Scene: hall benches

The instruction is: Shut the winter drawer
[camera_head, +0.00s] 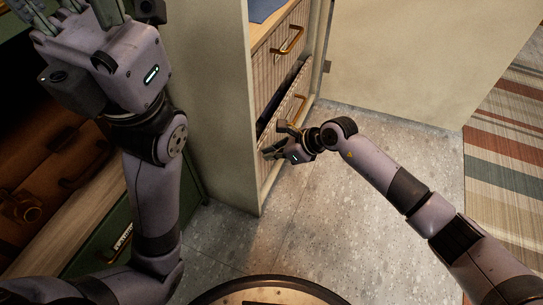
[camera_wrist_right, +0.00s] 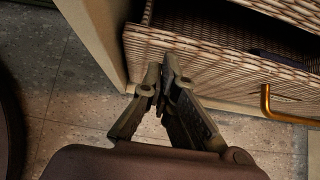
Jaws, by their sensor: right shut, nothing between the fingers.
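A wicker-fronted drawer (camera_head: 272,122) in a pale cabinet stands partly open in the head view, with a dark gap above its front. I cannot read any name on it. Its brass handle (camera_head: 298,108) is near its far end. In the right wrist view the woven front (camera_wrist_right: 215,72) and handle (camera_wrist_right: 268,106) show, with the open inside above. My right gripper (camera_head: 272,152) is shut and empty, its tips (camera_wrist_right: 163,75) close to the drawer front's near end; contact is unclear. My left gripper (camera_head: 75,8) is raised at the upper left, its fingers cut off by the picture's edge.
Another wicker drawer (camera_head: 278,58) with a brass handle is above. The cabinet's pale side panel (camera_head: 215,110) stands between my arms. Dark shelves with bags (camera_head: 50,165) and a green drawer front (camera_head: 100,255) are at left. Stone floor (camera_head: 345,225) is clear; a striped rug (camera_head: 505,140) lies right.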

